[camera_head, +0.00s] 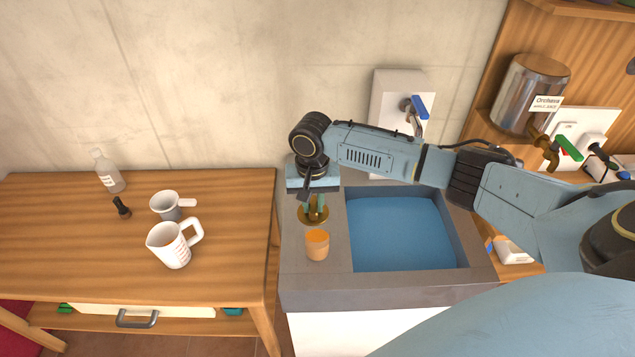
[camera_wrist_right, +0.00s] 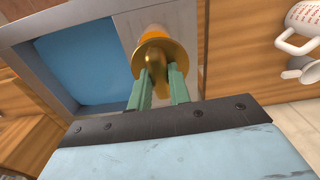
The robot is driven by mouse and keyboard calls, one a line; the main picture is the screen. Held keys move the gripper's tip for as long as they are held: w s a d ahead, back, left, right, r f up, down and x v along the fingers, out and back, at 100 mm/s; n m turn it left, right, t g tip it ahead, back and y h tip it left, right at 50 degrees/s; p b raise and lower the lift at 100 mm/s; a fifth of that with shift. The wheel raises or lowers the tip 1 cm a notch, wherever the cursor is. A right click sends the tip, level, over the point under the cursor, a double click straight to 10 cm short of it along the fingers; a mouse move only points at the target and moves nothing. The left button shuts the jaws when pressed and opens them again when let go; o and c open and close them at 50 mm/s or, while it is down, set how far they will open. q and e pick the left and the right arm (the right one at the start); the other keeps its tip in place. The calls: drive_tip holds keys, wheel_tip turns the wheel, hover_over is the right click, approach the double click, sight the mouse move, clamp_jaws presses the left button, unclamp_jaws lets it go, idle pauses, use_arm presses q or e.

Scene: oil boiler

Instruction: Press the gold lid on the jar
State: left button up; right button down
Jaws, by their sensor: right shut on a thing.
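The gold lid (camera_head: 313,215) is a round disc with a knob, held between the fingers of my right gripper (camera_head: 314,203). In the right wrist view the green fingertips (camera_wrist_right: 161,82) are shut on the lid's knob, and the gold lid (camera_wrist_right: 160,60) faces the orange jar. The jar (camera_head: 317,245) is a small orange cup on the grey counter, left of the blue basin. In the head view the lid is just behind the jar; in the right wrist view it overlaps the jar (camera_wrist_right: 155,33). I cannot tell whether they touch. My left gripper is not in view.
The blue sink basin (camera_head: 403,233) lies right of the jar. The wooden table (camera_head: 90,235) at left holds a white measuring jug (camera_head: 171,247), a small measuring cup (camera_head: 167,206), a bottle (camera_head: 108,172) and a dark stopper (camera_head: 121,208). A tap (camera_head: 414,106) is on the wall behind.

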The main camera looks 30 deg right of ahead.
sight(317, 220)
drive_tip(key=shift+s+d+f+p, duration=0.1)
drive_tip(key=shift+d+p, duration=0.2)
drive_tip(key=shift+d, duration=0.15)
drive_tip(key=shift+f+m, duration=0.1)
drive_tip(key=shift+m, duration=0.2)
wheel_tip(317, 220, down, 4)
drive_tip(key=b, duration=0.5)
drive_tip(key=shift+b, duration=0.4)
drive_tip(key=shift+f, duration=0.35)
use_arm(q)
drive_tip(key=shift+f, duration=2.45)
use_arm(e)
drive_tip(key=shift+f, duration=0.8)
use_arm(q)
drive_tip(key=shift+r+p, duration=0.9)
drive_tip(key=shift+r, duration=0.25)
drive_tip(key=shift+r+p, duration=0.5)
use_arm(e)
drive_tip(key=shift+f, duration=0.15)
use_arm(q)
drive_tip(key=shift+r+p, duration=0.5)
